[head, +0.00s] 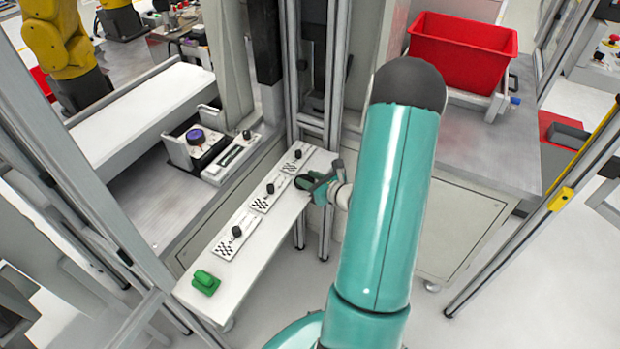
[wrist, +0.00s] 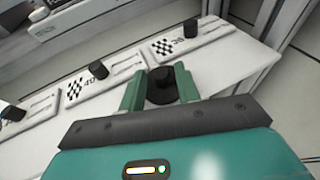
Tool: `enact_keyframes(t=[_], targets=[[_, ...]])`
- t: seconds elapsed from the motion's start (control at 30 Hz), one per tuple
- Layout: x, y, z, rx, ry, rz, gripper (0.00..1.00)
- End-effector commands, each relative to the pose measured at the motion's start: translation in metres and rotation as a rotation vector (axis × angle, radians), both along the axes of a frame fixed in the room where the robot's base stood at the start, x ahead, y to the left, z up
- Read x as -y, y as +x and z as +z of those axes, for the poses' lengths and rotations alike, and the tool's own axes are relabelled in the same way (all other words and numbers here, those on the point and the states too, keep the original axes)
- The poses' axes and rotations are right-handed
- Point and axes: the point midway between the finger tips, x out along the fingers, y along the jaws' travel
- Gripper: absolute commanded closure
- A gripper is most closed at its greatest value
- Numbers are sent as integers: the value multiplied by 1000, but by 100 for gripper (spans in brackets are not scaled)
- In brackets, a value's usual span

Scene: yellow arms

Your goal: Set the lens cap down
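The lens cap (wrist: 162,88) is a dark round disc with a raised middle, seen between the two green fingers of my gripper (wrist: 160,86) in the wrist view. The fingers meet its sides, so my gripper looks shut on it. In the head view my gripper (head: 320,187) is at the right edge of the narrow white bench (head: 262,243), near its far end, with the dark cap (head: 303,182) at its tip. Whether the cap touches the bench is not clear.
Several checkered plates with black knobs line the bench, including a near plate (head: 232,238) and a far plate (head: 295,160). A green block (head: 206,282) lies at the near end. Metal posts (head: 325,100) rise behind. A red bin (head: 462,48) stands at right. Bare bench lies between.

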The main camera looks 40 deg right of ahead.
Motion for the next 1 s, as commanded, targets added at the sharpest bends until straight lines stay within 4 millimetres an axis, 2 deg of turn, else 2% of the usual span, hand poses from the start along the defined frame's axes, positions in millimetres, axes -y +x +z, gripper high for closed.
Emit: enact_keyframes(t=[0.37,0.47,0.57,0.8,1.0], targets=[[1,1,2,0,-1,0,59],[2,-7,4,-1,0,0,59],[2,-23,10,0,0,-1,59],[4,-73,25,0,-1,-3,59],[4,-104,35,0,-1,-1,59]])
